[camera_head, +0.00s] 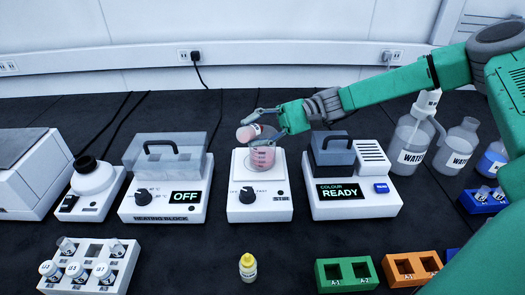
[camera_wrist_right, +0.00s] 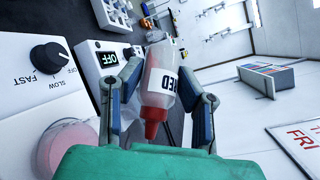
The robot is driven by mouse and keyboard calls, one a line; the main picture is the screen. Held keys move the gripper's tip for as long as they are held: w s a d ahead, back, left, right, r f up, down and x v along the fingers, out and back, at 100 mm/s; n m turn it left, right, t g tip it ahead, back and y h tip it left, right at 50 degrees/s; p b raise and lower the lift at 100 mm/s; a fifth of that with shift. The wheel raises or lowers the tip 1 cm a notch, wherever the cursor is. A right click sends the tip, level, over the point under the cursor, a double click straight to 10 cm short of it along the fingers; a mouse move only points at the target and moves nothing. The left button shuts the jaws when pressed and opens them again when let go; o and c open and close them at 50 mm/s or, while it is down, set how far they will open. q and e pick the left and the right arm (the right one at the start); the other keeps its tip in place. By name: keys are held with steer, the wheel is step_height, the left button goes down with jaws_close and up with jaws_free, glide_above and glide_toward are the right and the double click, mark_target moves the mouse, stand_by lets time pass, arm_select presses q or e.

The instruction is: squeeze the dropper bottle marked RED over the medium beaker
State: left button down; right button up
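My right gripper (camera_head: 262,122) is shut on the RED dropper bottle (camera_head: 246,134), just above the stirrer. In the right wrist view the clear bottle (camera_wrist_right: 160,74), marked RED, is between the two fingers, with its red tip (camera_wrist_right: 154,122) toward the palm side. The bottle is tilted well over. The beaker (camera_head: 261,157) stands on the stirrer plate directly below the gripper and holds pink liquid. It also shows in the right wrist view (camera_wrist_right: 66,148), partly hidden by my green arm. No drop is visible. My left gripper is out of view.
The stirrer (camera_head: 258,208) sits between the heating block (camera_head: 165,206), reading OFF, and the colour reader (camera_head: 352,202), reading READY. A yellow-capped bottle (camera_head: 248,267) stands in front. A green rack (camera_head: 346,275) and a white vial rack (camera_head: 90,264) flank it. Water bottles (camera_head: 410,145) stand right.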

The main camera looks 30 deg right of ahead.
steer(key=shift+a+r+n+h+p, duration=0.15)
steer(key=shift+n+h+p, duration=0.25)
steer(key=shift+h+p, duration=0.55)
steer(key=shift+s+f+h+p, duration=0.1)
steer(key=shift+f+h+p, duration=0.15)
steer(key=shift+p, duration=0.55)
step_height(320, 180, up, 3)
steer(key=n+h+p, duration=0.1)
steer(key=h+p, duration=0.1)
steer(key=p, duration=0.4)
steer(key=shift+f+n, duration=0.1)
steer(key=shift+n, duration=0.2)
steer(key=shift+t+h+p, duration=0.3)
steer(key=shift+p, duration=0.05)
steer(key=shift+f, duration=0.1)
